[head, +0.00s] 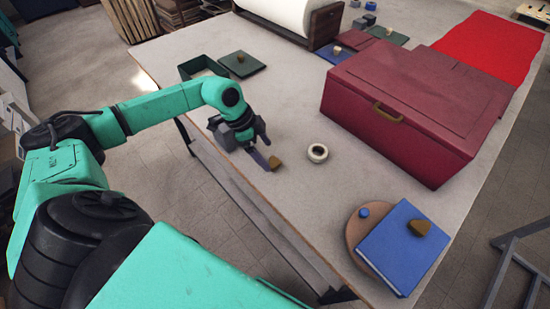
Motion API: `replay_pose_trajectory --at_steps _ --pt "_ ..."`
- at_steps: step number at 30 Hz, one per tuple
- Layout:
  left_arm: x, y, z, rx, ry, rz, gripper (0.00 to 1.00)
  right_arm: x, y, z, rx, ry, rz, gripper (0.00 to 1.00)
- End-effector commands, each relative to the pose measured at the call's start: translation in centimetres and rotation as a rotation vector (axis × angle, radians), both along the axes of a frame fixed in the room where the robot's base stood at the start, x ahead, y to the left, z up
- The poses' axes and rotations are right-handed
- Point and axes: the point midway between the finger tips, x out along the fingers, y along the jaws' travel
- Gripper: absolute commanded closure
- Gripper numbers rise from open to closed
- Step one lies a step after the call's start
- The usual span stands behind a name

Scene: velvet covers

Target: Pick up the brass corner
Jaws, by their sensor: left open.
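A small brass corner (275,162) lies on the grey table near its left edge. A similar brass-coloured piece (420,228) rests on the blue book (402,257) at the lower right. My left gripper (263,148) is open and low over the table, just to the upper left of the brass corner at the table edge. One finger end is close to this corner; I cannot tell whether they touch. Nothing shows held in the jaws. My right gripper is not in view.
A white tape roll (317,153) sits right of the gripper. A large dark-red chest (400,130) stands beyond it. The blue book lies on a round brown board (355,231). A green open box (200,68) and lid (242,63) are behind my arm.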

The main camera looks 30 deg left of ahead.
Motion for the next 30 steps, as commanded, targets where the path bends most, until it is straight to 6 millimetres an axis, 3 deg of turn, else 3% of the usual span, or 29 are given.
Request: replay_pose_trajectory --at_steps 1,4,12,19,30 --pt "0.0 -0.6 -0.2 -0.004 0.005 -0.001 0.03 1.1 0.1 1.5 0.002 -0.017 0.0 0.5" --pt "0.4 -1.2 -2.2 -0.004 0.003 0.0 0.03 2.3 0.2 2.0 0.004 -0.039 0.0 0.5" --pt "0.5 -1.4 -3.4 0.0 0.0 -0.001 0.03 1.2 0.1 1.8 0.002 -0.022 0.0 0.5" --pt "0.5 -1.4 -3.3 0.0 0.0 -0.001 0.91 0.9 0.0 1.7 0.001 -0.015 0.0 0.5" --pt "0.6 -1.4 -2.5 0.0 -0.002 -0.001 0.91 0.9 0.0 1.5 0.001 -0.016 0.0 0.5"
